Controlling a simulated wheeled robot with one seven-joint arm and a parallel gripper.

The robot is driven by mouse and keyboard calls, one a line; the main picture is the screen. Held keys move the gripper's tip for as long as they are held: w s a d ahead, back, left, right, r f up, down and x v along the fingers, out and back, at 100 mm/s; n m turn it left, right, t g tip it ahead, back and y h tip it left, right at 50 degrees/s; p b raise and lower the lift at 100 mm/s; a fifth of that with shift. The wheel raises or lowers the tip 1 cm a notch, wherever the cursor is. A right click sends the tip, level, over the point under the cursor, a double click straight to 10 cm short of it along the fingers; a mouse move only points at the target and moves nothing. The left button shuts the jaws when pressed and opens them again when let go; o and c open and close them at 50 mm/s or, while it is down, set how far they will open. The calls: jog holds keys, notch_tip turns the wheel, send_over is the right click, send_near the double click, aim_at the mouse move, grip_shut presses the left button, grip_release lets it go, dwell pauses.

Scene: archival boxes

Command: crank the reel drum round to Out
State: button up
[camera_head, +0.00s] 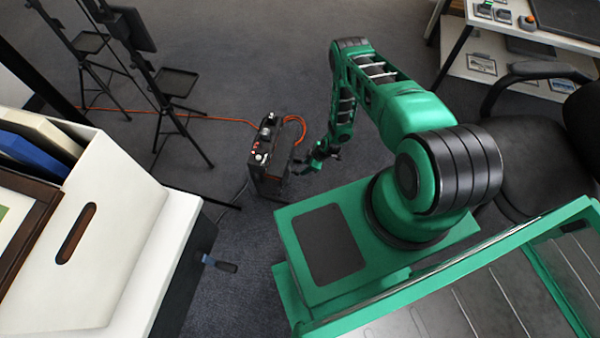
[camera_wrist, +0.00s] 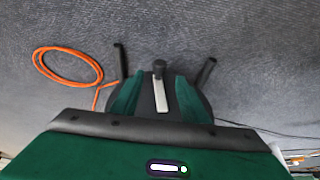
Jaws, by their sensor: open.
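In the head view, a dark upright unit (camera_head: 268,146) with small knobs on top stands on the carpet, beside a loop of orange cable (camera_head: 299,130). It may be the reel; I read no "Out" mark. My gripper (camera_head: 314,162) is low, just right of the unit. In the wrist view, my gripper (camera_wrist: 164,54) is open, its black fingers apart. A pale bar with a black knob (camera_wrist: 160,68), like a crank, shows between them in front of a dark rounded shape. I cannot tell whether anything touches it. The orange loop (camera_wrist: 66,65) lies left.
At left, a white table carries a white box (camera_head: 105,235); a black-handled lever (camera_head: 221,264) sticks out from the dark side below. Black stands (camera_head: 165,90) are at upper left. A black chair (camera_head: 530,150) and a white shelf unit (camera_head: 500,70) are at right. Upper middle carpet is clear.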

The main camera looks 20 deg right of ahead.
jog(key=x, duration=0.8)
grip_shut()
